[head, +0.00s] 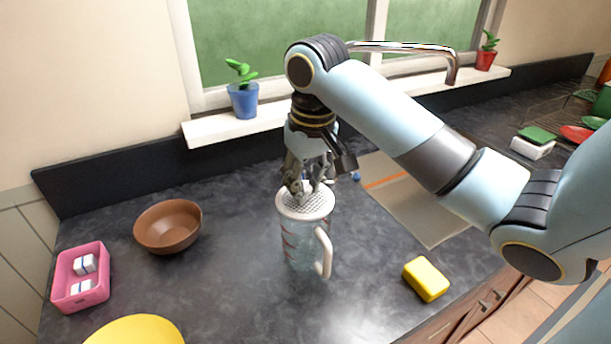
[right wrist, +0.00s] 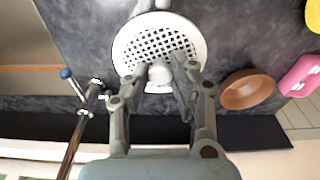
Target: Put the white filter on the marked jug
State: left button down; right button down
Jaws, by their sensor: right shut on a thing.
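The white filter (right wrist: 132,50) is a round perforated disc with a small knob, and it also shows in the head view (head: 303,207). It appears at the top of the clear jug (head: 299,250), which has red marks and a white handle. Whether it rests fully on the rim I cannot tell. My right gripper (head: 306,191) is above the filter, pointing down, with its fingers shut on the knob; the wrist view shows the fingertips (right wrist: 160,75) on either side of it. My left gripper is not in view.
A brown bowl (head: 168,227) and a pink bin (head: 80,279) stand to the left, with a yellow round thing (head: 135,331) in front. A yellow sponge (head: 426,279) lies right of the jug.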

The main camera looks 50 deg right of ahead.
dwell(0.4)
jog(key=shift+r, duration=0.1)
jog(key=shift+f, duration=0.55)
dwell(1.8)
jog(key=c, duration=0.6)
grip_release()
jog(key=shift+r, duration=3.5)
jog(key=shift+s+f, duration=0.1)
jog(key=shift+s, duration=0.05)
